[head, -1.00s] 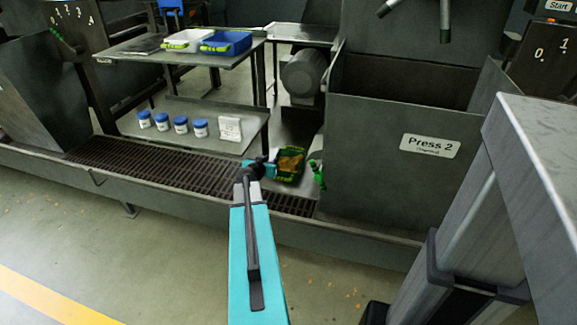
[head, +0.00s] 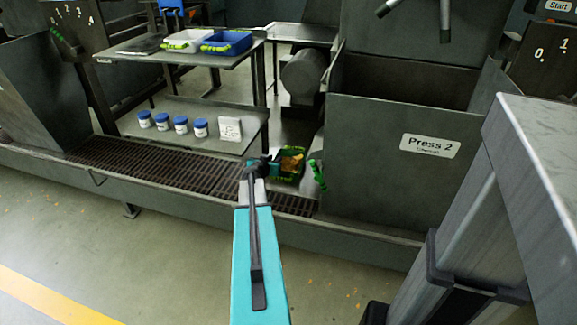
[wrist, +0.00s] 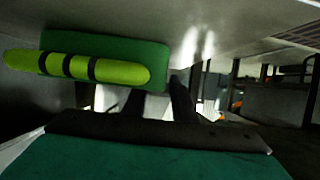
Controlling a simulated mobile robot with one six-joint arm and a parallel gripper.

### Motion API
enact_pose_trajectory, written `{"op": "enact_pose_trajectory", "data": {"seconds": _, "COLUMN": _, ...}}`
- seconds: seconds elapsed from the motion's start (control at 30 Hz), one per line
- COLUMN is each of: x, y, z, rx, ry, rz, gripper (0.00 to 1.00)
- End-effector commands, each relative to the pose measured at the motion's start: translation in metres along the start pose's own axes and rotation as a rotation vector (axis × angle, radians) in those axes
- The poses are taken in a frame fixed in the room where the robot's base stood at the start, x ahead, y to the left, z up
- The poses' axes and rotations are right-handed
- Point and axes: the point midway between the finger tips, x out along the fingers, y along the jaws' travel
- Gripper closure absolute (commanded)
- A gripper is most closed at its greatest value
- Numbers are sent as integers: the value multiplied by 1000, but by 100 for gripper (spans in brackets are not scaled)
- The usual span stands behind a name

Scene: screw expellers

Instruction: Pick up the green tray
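The green tray (head: 287,180) holds yellow-orange material and stands in the low gap left of Press 2. My gripper (head: 267,164) is at the tray's left side in the head view, and its fingertips are too small to make out there. In the wrist view the tray (wrist: 112,48) shows a green wall with a lime handle banded in black. My gripper (wrist: 158,98) shows two dark fingers standing apart, with the tray wall close beyond their tips. I cannot tell whether they touch it. The rest of the tray is out of the wrist view.
A two-level table at left bears a white tray (head: 188,40), a blue tray (head: 232,42) and several blue-lidded jars (head: 180,124). A floor grate (head: 170,165) runs in front.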

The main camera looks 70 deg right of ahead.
Motion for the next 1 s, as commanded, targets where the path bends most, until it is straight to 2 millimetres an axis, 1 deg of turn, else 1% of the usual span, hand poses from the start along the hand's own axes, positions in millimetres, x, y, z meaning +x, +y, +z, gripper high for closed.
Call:
{"op": "enact_pose_trajectory", "data": {"seconds": 0.03, "x": 6, "y": -1, "z": 0, "rx": 0, "ry": 0, "rz": 0, "gripper": 75}}
{"op": "enact_pose_trajectory", "data": {"seconds": 0.2, "x": 14, "y": 0, "z": 0, "rx": 1, "ry": 0, "rz": 0, "gripper": 75}}
{"op": "enact_pose_trajectory", "data": {"seconds": 0.8, "x": 15, "y": 0, "z": 0, "rx": 1, "ry": 0, "rz": 1, "gripper": 75}}
{"op": "enact_pose_trajectory", "data": {"seconds": 0.83, "x": 15, "y": 0, "z": 0, "rx": 1, "ry": 0, "rz": 1, "gripper": 77}}
{"op": "enact_pose_trajectory", "data": {"seconds": 0.97, "x": 15, "y": 0, "z": 0, "rx": 1, "ry": 0, "rz": 1, "gripper": 99}}
{"op": "enact_pose_trajectory", "data": {"seconds": 1.0, "x": 15, "y": 0, "z": 0, "rx": 1, "ry": 0, "rz": 1, "gripper": 100}}
